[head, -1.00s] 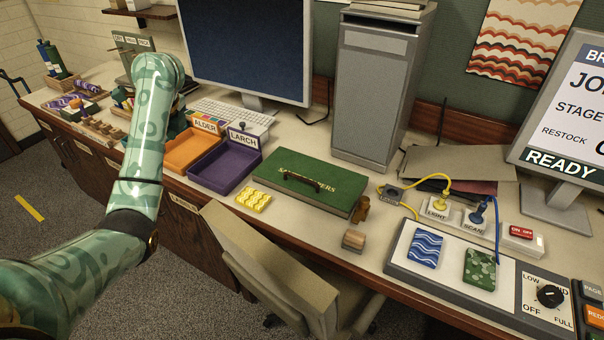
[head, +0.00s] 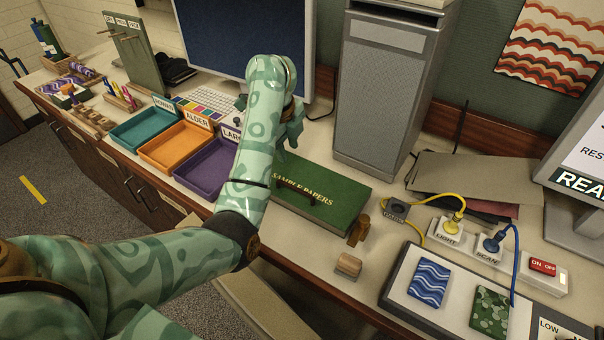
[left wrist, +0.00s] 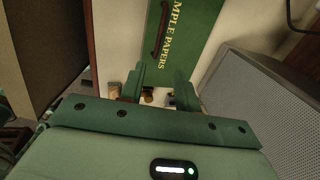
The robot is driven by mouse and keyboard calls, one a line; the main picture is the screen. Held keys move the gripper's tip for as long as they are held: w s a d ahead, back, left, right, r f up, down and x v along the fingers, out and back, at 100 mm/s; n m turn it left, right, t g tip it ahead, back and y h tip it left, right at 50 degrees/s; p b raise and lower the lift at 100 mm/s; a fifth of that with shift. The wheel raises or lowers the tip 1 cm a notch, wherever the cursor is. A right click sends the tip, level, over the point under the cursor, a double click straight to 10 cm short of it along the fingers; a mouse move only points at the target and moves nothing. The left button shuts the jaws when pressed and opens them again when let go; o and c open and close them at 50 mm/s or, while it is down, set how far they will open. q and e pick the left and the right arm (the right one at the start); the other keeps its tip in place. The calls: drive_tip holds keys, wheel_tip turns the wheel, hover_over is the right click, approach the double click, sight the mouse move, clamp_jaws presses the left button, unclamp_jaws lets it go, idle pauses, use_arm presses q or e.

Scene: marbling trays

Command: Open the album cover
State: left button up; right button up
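The album is a closed green cover (head: 335,197) lettered "SAMPLE PAPERS", lying flat on the counter with a dark handle (head: 296,194) on top. My left forearm covers its left end in the head view. My left gripper (head: 288,136) is over the counter by the album's back left, partly hidden by its own arm. In the left wrist view the two green fingers (left wrist: 160,86) stand apart with nothing between them, and the album cover (left wrist: 193,35) with its handle (left wrist: 160,30) lies beyond them. My right gripper is not in view.
A grey tower (head: 385,85) and a monitor (head: 235,40) stand behind the album. Teal (head: 140,125), orange (head: 172,143) and purple (head: 195,172) trays lie left. A wooden block (head: 348,266), a brown figure (head: 359,230) and a cabled panel (head: 470,240) stand to the right.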

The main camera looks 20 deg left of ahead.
use_arm(q)
drive_tip(key=b, duration=0.4)
approach(296, 188)
drive_tip(key=f+b, duration=0.1)
drive_tip(key=f, duration=0.1)
drive_tip(key=w+f+b, duration=0.1)
drive_tip(key=f, duration=0.2)
drive_tip(key=f+b, duration=0.1)
drive_tip(key=f, duration=0.1)
drive_tip(key=shift+w+d+f, duration=0.15)
drive_tip(key=shift+w+f, duration=0.15)
drive_tip(key=shift+f, duration=0.05)
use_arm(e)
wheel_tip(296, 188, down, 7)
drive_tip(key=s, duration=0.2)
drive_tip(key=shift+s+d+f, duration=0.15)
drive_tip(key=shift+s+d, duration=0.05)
use_arm(q)
clamp_jaws()
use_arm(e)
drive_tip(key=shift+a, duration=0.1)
